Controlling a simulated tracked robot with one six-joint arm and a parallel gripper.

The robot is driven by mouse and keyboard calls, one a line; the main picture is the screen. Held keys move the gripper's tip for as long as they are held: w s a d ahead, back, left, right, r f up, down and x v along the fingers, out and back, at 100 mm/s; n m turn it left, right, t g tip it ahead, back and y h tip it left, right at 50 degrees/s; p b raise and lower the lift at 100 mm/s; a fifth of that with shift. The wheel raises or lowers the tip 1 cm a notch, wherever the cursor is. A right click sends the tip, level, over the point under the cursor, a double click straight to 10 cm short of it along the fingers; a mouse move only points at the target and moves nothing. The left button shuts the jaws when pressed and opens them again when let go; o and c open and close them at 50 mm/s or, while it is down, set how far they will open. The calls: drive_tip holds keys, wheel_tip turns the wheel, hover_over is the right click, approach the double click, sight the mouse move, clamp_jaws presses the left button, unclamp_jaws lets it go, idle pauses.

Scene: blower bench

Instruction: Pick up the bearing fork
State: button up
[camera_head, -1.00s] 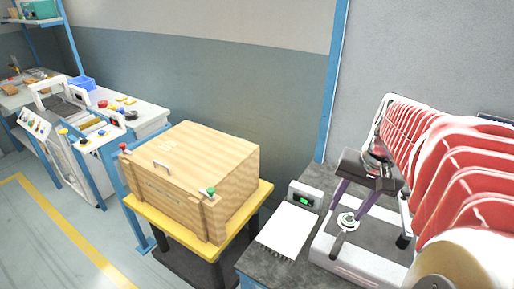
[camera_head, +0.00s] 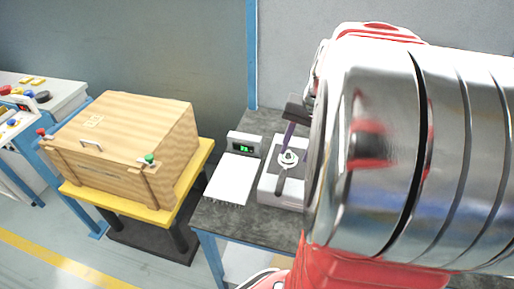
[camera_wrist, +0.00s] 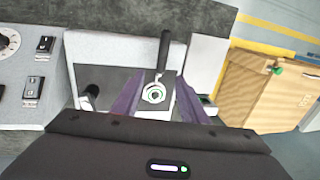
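The likely bearing fork is a pale ring with a dark handle (camera_head: 288,160). It lies on a white-rimmed grey plate on the bench. In the wrist view the ring (camera_wrist: 155,93) shows with its dark handle pointing up the picture. My gripper (camera_wrist: 159,78) is open, with its two purple fingers spread left and right of the ring. I see nothing held between them. I cannot tell how high the fingertips are above the plate. In the head view my arm hides most of the gripper and the plate's right part.
A small box with a green display (camera_head: 244,144) and white paper (camera_head: 233,178) lie left of the plate. A wooden crate (camera_head: 125,140) stands on a yellow-topped stand farther left. A panel with switches (camera_wrist: 30,75) borders the plate in the wrist view.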

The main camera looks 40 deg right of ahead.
hover_over(284, 174)
drive_tip(key=s+d, duration=0.1)
drive_tip(key=shift+f, duration=2.65)
drive_tip(key=shift+w+a+f, duration=0.15)
drive_tip(key=shift+f, duration=0.7)
drive_tip(key=shift+w+a+f, duration=0.1)
drive_tip(key=shift+w+f, duration=0.05)
drive_tip(key=shift+f, duration=0.7)
drive_tip(key=shift+w+a+f, duration=0.15)
drive_tip(key=shift+f, duration=0.7)
clamp_jaws()
